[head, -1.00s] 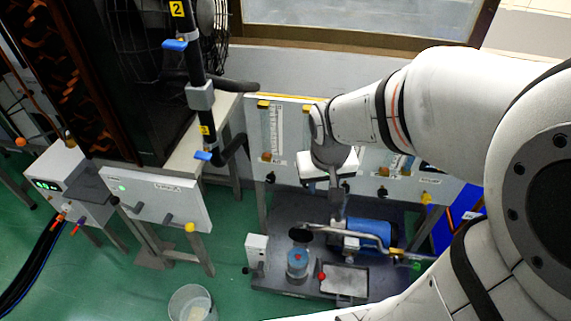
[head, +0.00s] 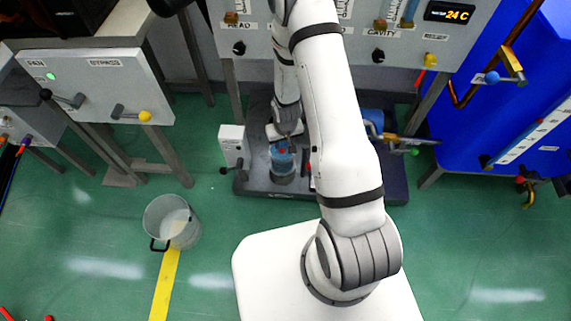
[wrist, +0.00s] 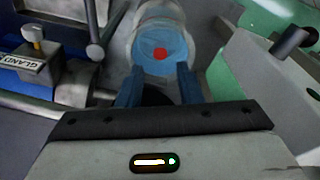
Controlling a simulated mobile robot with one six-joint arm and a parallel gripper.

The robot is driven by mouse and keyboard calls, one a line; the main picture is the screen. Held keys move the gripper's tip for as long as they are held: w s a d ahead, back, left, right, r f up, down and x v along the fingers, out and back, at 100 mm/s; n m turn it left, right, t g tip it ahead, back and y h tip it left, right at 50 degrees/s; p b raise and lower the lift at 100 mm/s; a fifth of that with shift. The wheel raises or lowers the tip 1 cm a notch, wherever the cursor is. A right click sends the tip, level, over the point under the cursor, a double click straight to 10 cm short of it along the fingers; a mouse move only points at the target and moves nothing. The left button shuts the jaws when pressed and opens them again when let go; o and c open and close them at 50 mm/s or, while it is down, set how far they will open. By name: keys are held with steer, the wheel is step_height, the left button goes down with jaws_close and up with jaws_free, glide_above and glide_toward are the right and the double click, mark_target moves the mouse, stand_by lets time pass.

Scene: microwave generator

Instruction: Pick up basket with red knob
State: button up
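The basket with the red knob is a blue-grey cylinder (head: 283,162) on the dark skid under the panel. In the wrist view its round blue end (wrist: 160,38) with the red knob (wrist: 160,54) lies straight ahead of my gripper (wrist: 159,75). My two blue fingers are apart, one at each side of the knob's line, with nothing visibly held between them. They overlap the basket's near edge in the picture; I cannot tell whether they touch it. In the head view my gripper (head: 285,134) is just above the basket, and its fingers are hard to make out.
A grey metal box (head: 234,146) stands close left of the basket. Blue machinery with a gland fitting (wrist: 28,60) and pipes lies left in the wrist view. The panel (head: 400,45) is behind. A bucket (head: 172,222) stands on open green floor at left.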

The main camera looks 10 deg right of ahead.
mark_target(282, 152)
steer(key=f+b, duration=0.1)
steer(key=f, duration=0.1)
steer(key=w+f+b, duration=0.1)
steer(key=f+b, duration=0.1)
steer(key=f, duration=0.1)
steer(key=f+b, duration=0.2)
steer(key=f, duration=0.1)
steer(key=shift+w+f, duration=0.15)
steer(key=shift+f, duration=0.05)
steer(key=shift+r, duration=0.1)
steer(key=shift+c, duration=0.3)
jaws_close()
